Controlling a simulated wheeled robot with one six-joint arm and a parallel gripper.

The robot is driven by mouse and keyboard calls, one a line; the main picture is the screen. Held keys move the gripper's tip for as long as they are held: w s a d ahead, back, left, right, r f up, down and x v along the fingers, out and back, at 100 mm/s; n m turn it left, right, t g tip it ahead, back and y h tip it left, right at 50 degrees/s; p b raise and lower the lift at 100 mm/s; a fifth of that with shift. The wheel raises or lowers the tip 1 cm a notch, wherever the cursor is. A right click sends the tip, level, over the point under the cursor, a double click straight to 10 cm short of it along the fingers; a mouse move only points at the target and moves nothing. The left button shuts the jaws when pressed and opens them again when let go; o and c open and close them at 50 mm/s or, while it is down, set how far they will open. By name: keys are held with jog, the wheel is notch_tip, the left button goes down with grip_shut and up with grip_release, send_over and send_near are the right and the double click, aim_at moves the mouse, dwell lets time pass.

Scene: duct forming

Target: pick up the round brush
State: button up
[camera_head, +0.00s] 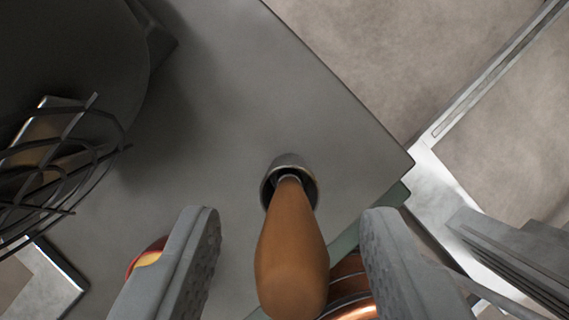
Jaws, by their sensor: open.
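The round brush shows as an orange-brown tapered wooden handle (290,250), its thick end toward me. Its narrow end goes into a short round metal holder (288,170) on the grey surface; I cannot see any bristles. My gripper (290,225) is open, with one grey finger on each side of the handle. There is a visible gap between the handle and each finger, so neither appears to touch it.
The grey surface (220,90) ends at a slanted edge on the right. A dark wire basket (60,165) stands at left beside a dark rounded body (70,60). Copper-coloured rings (350,285) lie behind the handle. Metal rails (500,80) cross the right.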

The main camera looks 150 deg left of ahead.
jog(key=shift+w+d+f, duration=0.1)
jog(key=shift+w+f, duration=0.15)
jog(key=shift+f, duration=0.35)
grip_shut()
